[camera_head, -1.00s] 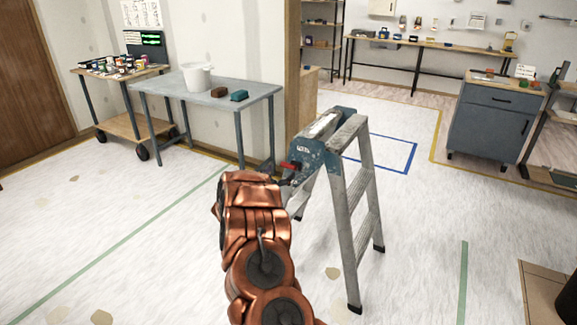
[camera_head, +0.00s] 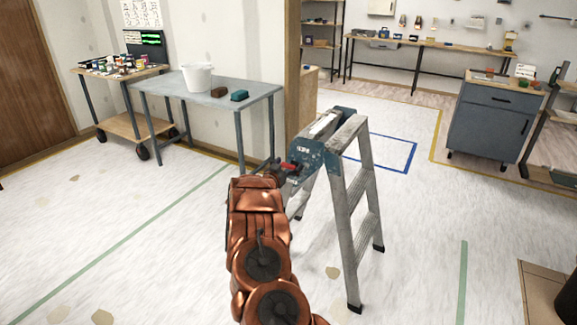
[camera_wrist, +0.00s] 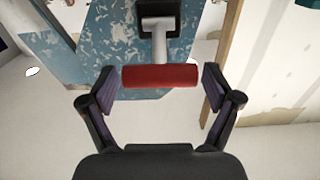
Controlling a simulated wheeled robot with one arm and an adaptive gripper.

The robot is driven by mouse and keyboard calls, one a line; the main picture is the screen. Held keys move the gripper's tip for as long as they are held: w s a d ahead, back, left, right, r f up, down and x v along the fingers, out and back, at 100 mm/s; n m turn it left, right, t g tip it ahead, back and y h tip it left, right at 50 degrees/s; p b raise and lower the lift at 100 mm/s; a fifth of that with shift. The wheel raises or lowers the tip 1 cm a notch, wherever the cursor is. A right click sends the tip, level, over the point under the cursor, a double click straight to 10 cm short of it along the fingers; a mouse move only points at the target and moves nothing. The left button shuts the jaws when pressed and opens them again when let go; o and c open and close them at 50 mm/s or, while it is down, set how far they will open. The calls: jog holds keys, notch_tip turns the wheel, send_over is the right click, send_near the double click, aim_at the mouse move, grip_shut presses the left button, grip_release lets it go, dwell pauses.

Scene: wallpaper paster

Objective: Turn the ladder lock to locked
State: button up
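The stepladder (camera_head: 368,205) stands open on the floor, with a worn blue top bracket (camera_head: 318,157). The ladder lock is a lever with a red grip (camera_head: 289,167) on the bracket's side facing me. In the wrist view the red grip (camera_wrist: 160,76) lies crosswise at the end of a grey stem (camera_wrist: 158,45), which comes from a dark pivot on the blue plate (camera_wrist: 110,45). My gripper (camera_wrist: 159,82) is open, with one finger at each end of the red grip and small gaps showing. In the head view my gripper is mostly hidden behind my copper arm.
A grey table (camera_head: 165,90) with a white bucket (camera_head: 197,77) and two small blocks stands behind left. A wooden cart (camera_head: 135,125) is beside it. A blue cabinet (camera_head: 490,125) stands at the right. The floor around the ladder is mostly clear.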

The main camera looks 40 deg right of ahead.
jog(key=c, duration=1)
